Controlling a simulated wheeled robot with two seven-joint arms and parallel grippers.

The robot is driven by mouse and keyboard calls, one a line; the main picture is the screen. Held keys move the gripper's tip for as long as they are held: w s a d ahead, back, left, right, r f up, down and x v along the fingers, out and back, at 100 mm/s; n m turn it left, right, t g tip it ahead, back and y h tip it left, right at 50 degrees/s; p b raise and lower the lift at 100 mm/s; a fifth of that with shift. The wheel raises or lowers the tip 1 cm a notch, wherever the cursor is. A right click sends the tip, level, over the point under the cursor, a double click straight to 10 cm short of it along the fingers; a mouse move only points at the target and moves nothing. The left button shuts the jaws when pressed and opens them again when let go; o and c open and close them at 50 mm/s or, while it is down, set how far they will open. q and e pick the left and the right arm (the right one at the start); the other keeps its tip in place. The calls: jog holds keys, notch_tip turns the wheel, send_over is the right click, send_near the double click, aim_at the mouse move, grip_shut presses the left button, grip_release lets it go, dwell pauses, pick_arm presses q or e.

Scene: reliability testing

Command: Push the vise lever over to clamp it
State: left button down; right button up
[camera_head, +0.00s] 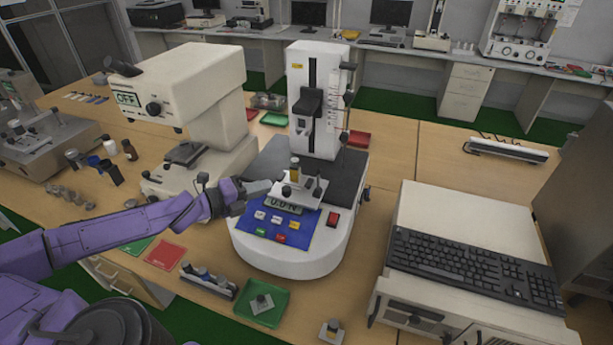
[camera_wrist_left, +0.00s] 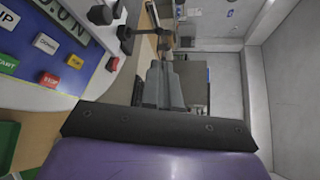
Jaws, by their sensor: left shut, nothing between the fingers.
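A small grey vise (camera_head: 298,188) sits on the base of a white force tester (camera_head: 318,100), with a brass-coloured piece (camera_head: 295,168) upright in it. My left gripper (camera_head: 266,187) reaches in from the left, shut and empty, close beside the vise's left side. In the left wrist view, the shut fingers (camera_wrist_left: 160,72) point up the picture. Dark rods with round black knobs (camera_wrist_left: 127,32) show just left of the fingertips; they look like the lever, but I cannot tell whether they touch. The lever's exact position is hard to make out in the head view. My right gripper is not in view.
The tester's blue panel (camera_head: 272,232) has a display and coloured buttons in front of the vise. A cream-coloured instrument (camera_head: 190,85) stands left of the tester. A keyboard (camera_head: 470,262) lies on a white case at right. A green tray (camera_head: 262,303) lies in front.

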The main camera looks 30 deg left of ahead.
pick_arm(q)
send_near(316, 173)
jog(key=b+x, duration=0.4)
jog(key=b, duration=0.1)
jog(key=b+x, duration=0.2)
jog(key=b, duration=0.1)
jog(key=shift+a+f, duration=0.15)
jog(key=shift+f, duration=0.15)
jog(key=shift+w+r, duration=0.1)
jog(key=shift+w, duration=0.35)
jog(key=shift+r, duration=0.15)
jog(key=shift+d, duration=0.25)
